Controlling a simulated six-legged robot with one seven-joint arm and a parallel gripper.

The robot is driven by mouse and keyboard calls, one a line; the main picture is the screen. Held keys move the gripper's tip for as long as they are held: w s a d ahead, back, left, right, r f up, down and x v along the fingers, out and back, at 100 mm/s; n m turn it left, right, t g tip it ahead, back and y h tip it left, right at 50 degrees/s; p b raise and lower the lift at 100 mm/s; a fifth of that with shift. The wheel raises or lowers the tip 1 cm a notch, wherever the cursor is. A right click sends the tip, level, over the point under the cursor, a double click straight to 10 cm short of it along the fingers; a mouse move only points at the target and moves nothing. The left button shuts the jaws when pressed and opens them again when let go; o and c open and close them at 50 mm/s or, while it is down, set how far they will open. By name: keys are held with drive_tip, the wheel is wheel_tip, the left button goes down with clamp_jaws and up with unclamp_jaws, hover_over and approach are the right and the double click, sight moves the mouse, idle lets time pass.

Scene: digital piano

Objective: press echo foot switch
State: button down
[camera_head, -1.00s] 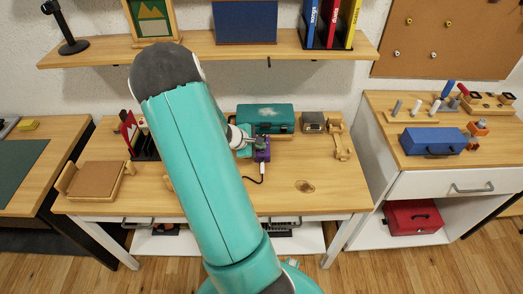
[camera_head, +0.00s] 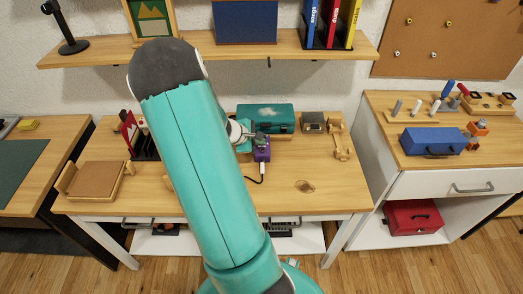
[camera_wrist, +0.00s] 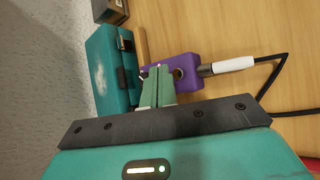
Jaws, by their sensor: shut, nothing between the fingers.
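The echo foot switch is a small purple box (camera_wrist: 187,66) with a white-sleeved plug and black cable at one side. In the head view the purple box (camera_head: 263,155) sits on the middle table, in front of a teal case. My gripper (camera_wrist: 157,76) is shut and empty, its green fingertips over one end of the purple box, near a round button. I cannot tell whether the tips touch it. In the head view my gripper (camera_head: 260,142) is small and partly hidden behind my arm.
The teal case (camera_head: 266,117) stands close behind the purple box, and a grey box (camera_head: 314,122) stands right of it. A wooden stand (camera_head: 341,140) is farther right. The black cable (camera_wrist: 272,82) runs off from the plug. The table's front right is mostly clear.

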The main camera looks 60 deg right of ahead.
drive_tip(key=shift+r, duration=2.35)
idle(0.6)
